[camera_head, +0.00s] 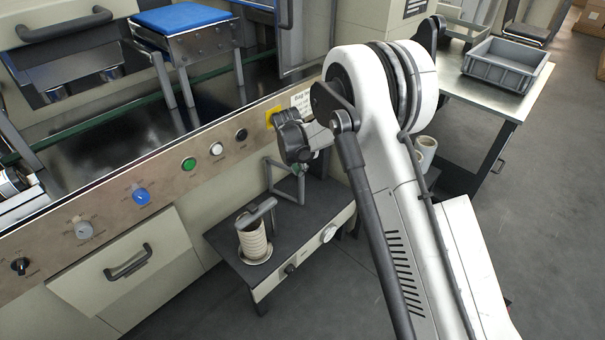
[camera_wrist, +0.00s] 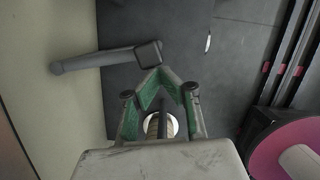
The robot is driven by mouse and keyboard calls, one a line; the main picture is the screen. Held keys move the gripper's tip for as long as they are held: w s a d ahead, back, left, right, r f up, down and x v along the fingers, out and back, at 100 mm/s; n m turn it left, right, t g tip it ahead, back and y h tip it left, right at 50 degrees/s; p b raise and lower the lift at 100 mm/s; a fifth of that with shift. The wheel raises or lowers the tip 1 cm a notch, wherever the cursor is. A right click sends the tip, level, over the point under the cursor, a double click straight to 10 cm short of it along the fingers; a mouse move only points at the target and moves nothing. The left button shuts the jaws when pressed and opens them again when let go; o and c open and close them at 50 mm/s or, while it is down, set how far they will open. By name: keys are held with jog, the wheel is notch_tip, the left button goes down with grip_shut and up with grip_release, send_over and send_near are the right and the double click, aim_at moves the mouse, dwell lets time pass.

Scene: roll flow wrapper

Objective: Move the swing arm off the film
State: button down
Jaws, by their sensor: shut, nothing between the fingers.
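The film appears as a pale ribbed roll (camera_head: 254,243), standing on a small dark-topped stand (camera_head: 225,237) in the head view. A grey bar, which looks like the swing arm (camera_head: 257,213), lies across the roll's top. My gripper (camera_head: 302,166) is farther back and right, above the stand and near an angled grey frame (camera_head: 288,186). In the wrist view my gripper (camera_wrist: 161,74) has green-sided fingers, shut and empty. A grey bar with a block end (camera_wrist: 100,58) lies just beyond the tips; I cannot tell whether it is the swing arm. Contact is unclear.
The machine's control panel (camera_head: 165,190) runs along the stand's left and back. A drawer handle (camera_head: 128,262) sticks out below it. A metal table (camera_head: 515,92) with a grey crate (camera_head: 507,63) is at the back right. Floor is clear in front of the stand.

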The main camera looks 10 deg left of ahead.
jog(key=shift+w+d, duration=0.35)
jog(key=shift+w, duration=0.3)
jog(key=shift+w+d, duration=0.3)
jog(key=shift+w, duration=0.35)
jog(key=shift+w+d, duration=0.35)
jog(key=shift+w, duration=0.3)
jog(key=shift+w+r, duration=0.1)
jog(key=shift+w, duration=0.05)
jog(key=shift+w+d, duration=0.15)
jog(key=shift+w, duration=0.05)
jog(key=s+r+p, duration=0.2)
jog(key=s+r, duration=0.5)
jog(key=r, duration=0.2)
jog(key=shift+s+r, duration=0.15)
jog(key=shift+r, duration=0.15)
